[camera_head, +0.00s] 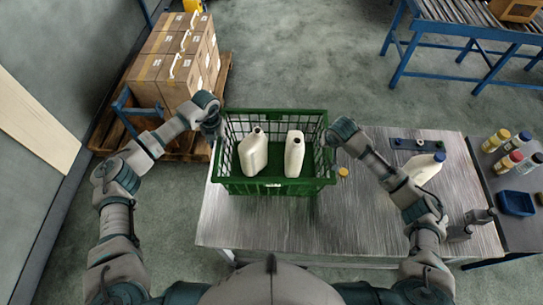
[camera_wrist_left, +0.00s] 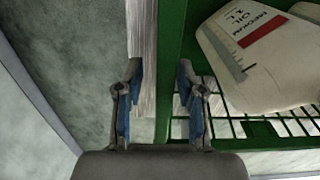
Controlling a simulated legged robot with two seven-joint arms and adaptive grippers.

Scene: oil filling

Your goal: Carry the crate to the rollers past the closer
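The green crate (camera_head: 277,187) sits at the left end of the metal table, with two white bottles (camera_head: 253,153) (camera_head: 294,155) inside. My left gripper (camera_head: 212,127) is at the crate's left side. In the left wrist view, its two fingers (camera_wrist_left: 159,75) stand apart on either side of the green crate wall (camera_wrist_left: 172,60), with a gap on the outer side. My right gripper (camera_head: 331,140) is at the crate's right side; its fingers are too hidden to judge. The rollers (camera_head: 455,12) are on a blue-framed stand at the top right. I cannot clearly identify the closer.
The table (camera_head: 365,215) also holds a white bottle with a blue cap (camera_head: 421,168), a dark plate (camera_head: 416,145) and a small yellow cap (camera_head: 343,172). A side table at right holds several small bottles and a blue tray (camera_head: 516,203). Cartons (camera_head: 170,75) stand on a pallet at left.

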